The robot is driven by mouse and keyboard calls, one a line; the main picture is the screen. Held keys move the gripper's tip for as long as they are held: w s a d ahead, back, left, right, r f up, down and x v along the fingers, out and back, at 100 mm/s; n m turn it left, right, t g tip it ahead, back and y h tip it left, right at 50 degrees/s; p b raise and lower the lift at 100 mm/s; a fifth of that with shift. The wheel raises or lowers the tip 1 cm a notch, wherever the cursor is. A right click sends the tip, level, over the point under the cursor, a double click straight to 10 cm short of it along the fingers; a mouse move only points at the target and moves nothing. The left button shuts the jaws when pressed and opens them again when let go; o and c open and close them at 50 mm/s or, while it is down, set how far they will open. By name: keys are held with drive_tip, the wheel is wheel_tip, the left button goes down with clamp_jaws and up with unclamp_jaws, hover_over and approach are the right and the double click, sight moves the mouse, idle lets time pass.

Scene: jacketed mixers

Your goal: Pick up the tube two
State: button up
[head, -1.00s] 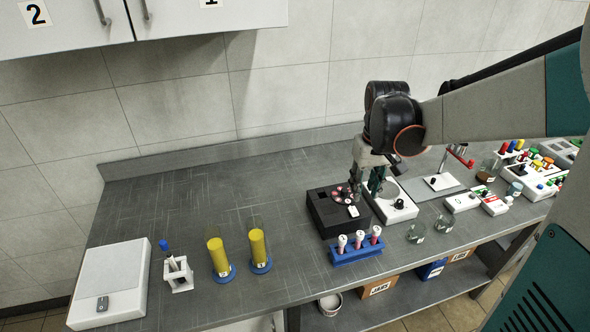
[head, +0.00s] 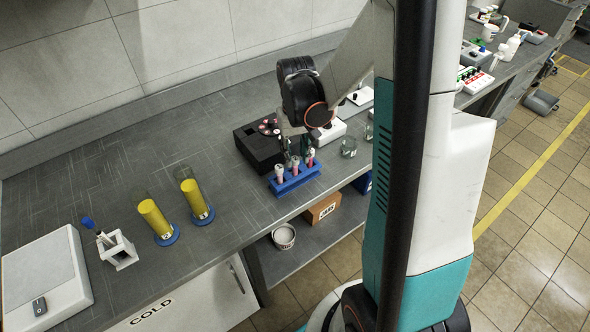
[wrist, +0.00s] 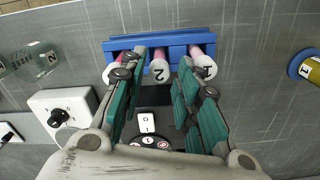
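A blue rack (head: 296,180) holds three pink tubes with white caps upright near the bench's front edge. In the wrist view the rack (wrist: 158,45) lies at the top. Its middle tube, tube two (wrist: 160,71), has a cap marked 2. My gripper (wrist: 161,66) is open, with a green-padded finger on each side of that tube's cap and visible gaps. The other two tubes stand outside the fingers, partly covered by them. In the head view my gripper (head: 298,148) is over the rack and hides part of the middle tube.
A black device with a round rotor (head: 258,145) stands right behind the rack. A glass beaker (head: 348,147) is to the right. Two yellow-filled cylinders (head: 154,218) (head: 193,198) and a small white holder (head: 118,250) stand to the left. The bench between cylinders and rack is clear.

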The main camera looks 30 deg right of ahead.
drive_tip(key=f, duration=0.1)
drive_tip(key=f+b, duration=0.1)
drive_tip(key=f, duration=0.2)
drive_tip(key=shift+w+d+f+b, duration=0.1)
drive_tip(key=shift+w+f+b, duration=0.2)
drive_tip(key=shift+f+b, duration=0.1)
drive_tip(key=shift+c, duration=0.2)
clamp_jaws()
drive_tip(key=shift+r, duration=0.1)
wheel_tip(320, 180, up, 20)
drive_tip(key=f+p, duration=0.1)
drive_tip(key=p, duration=0.5)
wheel_tip(320, 180, up, 6)
drive_tip(key=f+p, duration=0.1)
drive_tip(key=p, duration=0.2)
hover_over(295, 158)
drive_tip(key=shift+r, duration=0.25)
